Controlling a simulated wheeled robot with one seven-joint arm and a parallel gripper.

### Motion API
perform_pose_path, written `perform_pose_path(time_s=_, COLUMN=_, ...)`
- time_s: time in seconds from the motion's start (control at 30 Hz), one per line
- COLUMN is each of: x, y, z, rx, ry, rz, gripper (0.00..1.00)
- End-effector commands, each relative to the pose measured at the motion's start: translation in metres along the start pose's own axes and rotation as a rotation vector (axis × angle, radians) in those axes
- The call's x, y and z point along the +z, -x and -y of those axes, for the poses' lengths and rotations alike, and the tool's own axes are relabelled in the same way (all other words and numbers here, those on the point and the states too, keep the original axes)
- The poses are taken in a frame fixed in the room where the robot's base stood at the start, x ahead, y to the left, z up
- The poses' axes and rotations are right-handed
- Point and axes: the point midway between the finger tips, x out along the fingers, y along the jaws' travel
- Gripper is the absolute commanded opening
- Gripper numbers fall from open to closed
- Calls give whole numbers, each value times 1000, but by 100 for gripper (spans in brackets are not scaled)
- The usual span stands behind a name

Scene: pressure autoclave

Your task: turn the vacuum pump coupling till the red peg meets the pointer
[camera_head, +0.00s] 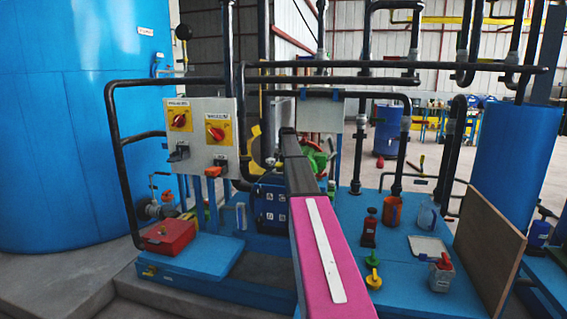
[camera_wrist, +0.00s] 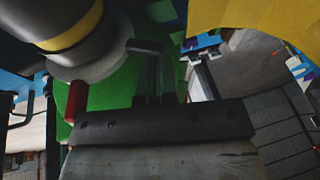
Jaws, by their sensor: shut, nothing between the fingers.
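In the wrist view, a grey coupling hub (camera_wrist: 92,62) on a thick shaft with a yellow band fills the upper left. Dark pegs stick out from it, one (camera_wrist: 145,46) to the right. The red peg (camera_wrist: 76,101) points down in the picture, in front of a green surface. My gripper (camera_wrist: 153,60) is shut and empty, its fingertips close to the right-hand dark peg; whether they touch it I cannot tell. I cannot make out the pointer. In the head view, my arm hides most of the coupling; green parts (camera_head: 316,158) show beside it.
A yellow guard (camera_wrist: 260,22) curves close by at the upper right of the wrist view. In the head view, a grey switch panel (camera_head: 207,150) and black pipes stand left of my arm.

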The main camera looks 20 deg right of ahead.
Motion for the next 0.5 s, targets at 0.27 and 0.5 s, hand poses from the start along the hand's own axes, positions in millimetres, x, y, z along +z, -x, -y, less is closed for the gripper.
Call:
perform_pose_path(time_s=0.27, x=-2, y=7, z=-1, rx=-1, ry=1, rz=0, gripper=0)
perform_pose_path(time_s=0.5, x=-9, y=46, z=-3, rx=-2, ry=3, rz=-1, gripper=0)
